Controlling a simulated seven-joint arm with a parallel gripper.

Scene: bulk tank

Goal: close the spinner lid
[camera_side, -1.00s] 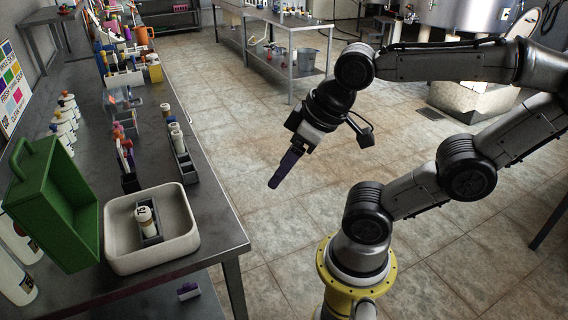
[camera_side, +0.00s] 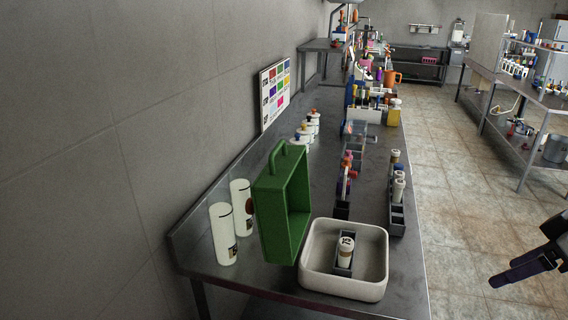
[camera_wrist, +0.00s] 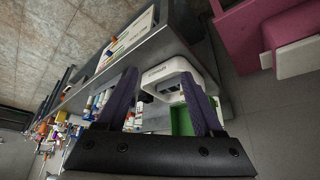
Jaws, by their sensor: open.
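The spinner is a cream, rounded open tub (camera_side: 318,285) at the near end of the bench. A dark holder with a white, brown-capped vial (camera_side: 346,250) sits inside it. Its green lid (camera_side: 270,215), with a loop handle on top, stands open and upright at the tub's left side. My gripper (camera_side: 500,280) is at the right edge of the side view, clear of the bench and away from the lid. In the wrist view its two purple fingers (camera_wrist: 160,76) are spread with nothing between them. Beyond them show the tub (camera_wrist: 178,66) and part of the green lid (camera_wrist: 182,122).
Two white cylinders (camera_side: 222,235) stand left of the lid. Racks with vials (camera_side: 397,200) stand behind the tub. A colour chart (camera_side: 275,92) leans at the wall. The floor right of the bench is open. A pink block (camera_wrist: 260,30) shows in the wrist view.

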